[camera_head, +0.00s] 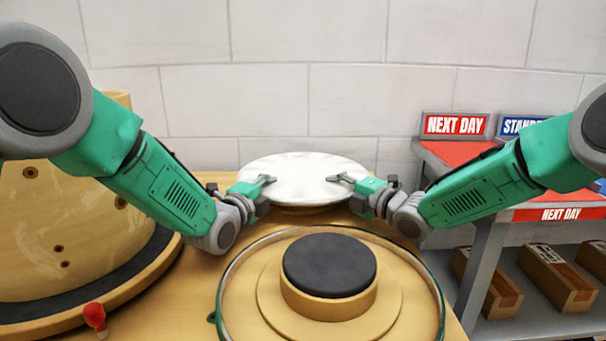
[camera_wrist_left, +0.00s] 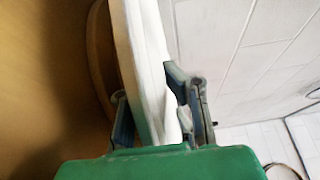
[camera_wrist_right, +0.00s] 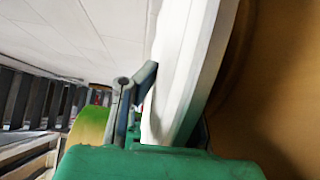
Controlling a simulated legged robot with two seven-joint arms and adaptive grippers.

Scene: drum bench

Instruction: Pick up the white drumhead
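The white drumhead (camera_head: 303,168) is a round disc lying roughly level at the back of the bench, over a round wooden support. My left gripper (camera_head: 266,181) is at its left edge and my right gripper (camera_head: 341,179) at its right edge. In the left wrist view the fingers (camera_wrist_left: 146,95) lie on both faces of the drumhead rim (camera_wrist_left: 152,65) and look pressed against it. In the right wrist view one finger lies on the top face of the drumhead (camera_wrist_right: 184,65); the other is mostly hidden behind the rim. Both grippers appear shut on the rim.
A round wooden fixture with a black pad (camera_head: 329,265) stands in front of the drumhead. A large wooden drum shell (camera_head: 60,235) is on the left, with a red knob (camera_head: 95,317) near it. A shelf rack (camera_head: 478,270) with wooden bins stands right. The wall is close behind.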

